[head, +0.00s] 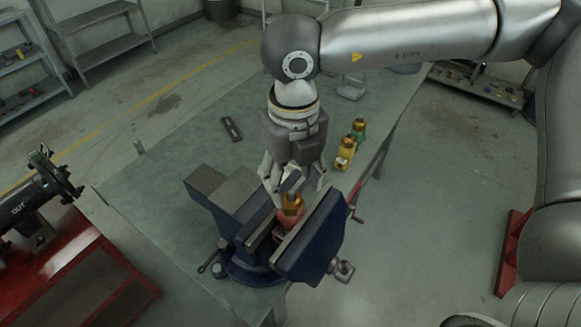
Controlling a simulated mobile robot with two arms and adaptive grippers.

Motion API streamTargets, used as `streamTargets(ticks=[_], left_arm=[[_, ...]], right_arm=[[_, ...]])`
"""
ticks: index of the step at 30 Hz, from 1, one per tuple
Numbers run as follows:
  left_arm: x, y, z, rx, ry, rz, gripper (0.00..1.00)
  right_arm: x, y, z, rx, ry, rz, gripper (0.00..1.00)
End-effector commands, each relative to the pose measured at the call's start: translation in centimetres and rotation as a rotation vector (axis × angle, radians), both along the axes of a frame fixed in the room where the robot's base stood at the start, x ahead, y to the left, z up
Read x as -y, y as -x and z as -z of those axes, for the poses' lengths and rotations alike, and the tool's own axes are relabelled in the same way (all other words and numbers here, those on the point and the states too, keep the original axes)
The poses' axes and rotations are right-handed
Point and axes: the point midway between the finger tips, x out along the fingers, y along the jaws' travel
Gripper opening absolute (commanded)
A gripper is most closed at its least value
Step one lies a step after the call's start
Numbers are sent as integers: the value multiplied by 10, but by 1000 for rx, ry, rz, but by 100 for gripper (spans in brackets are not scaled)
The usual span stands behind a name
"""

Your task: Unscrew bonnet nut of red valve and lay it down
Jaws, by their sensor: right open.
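The red valve (287,222) is clamped upright between the jaws of a blue bench vise (312,240). Its brass bonnet nut (292,203) shows at the top, just below my right gripper. My right gripper (290,190) points down over the nut, with its fingers open on either side of the valve's top. The fingers partly hide the nut and stem, and I cannot tell whether they touch the nut. My left gripper is not in view.
A green-topped table (180,170) carries the vise. A dark flat bar (231,129) lies at the back left. The table's left part is clear. A red cabinet (75,275) stands at left.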

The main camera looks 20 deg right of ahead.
Motion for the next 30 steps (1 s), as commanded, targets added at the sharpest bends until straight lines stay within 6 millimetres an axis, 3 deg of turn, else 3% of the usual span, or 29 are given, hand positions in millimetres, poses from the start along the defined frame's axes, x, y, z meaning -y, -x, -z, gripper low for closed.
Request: streamTargets(ticks=[3,5,12,15,30], left_arm=[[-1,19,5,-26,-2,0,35],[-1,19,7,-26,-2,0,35],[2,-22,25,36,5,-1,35],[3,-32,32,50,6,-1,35],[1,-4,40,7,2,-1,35]], right_arm=[[0,0,13,-3,2,0,52],[0,0,18,-2,0,0,52],[0,0,45,-1,-1,1,52],[0,0,52,-1,-2,1,52],[0,0,57,-1,-1,1,52]])
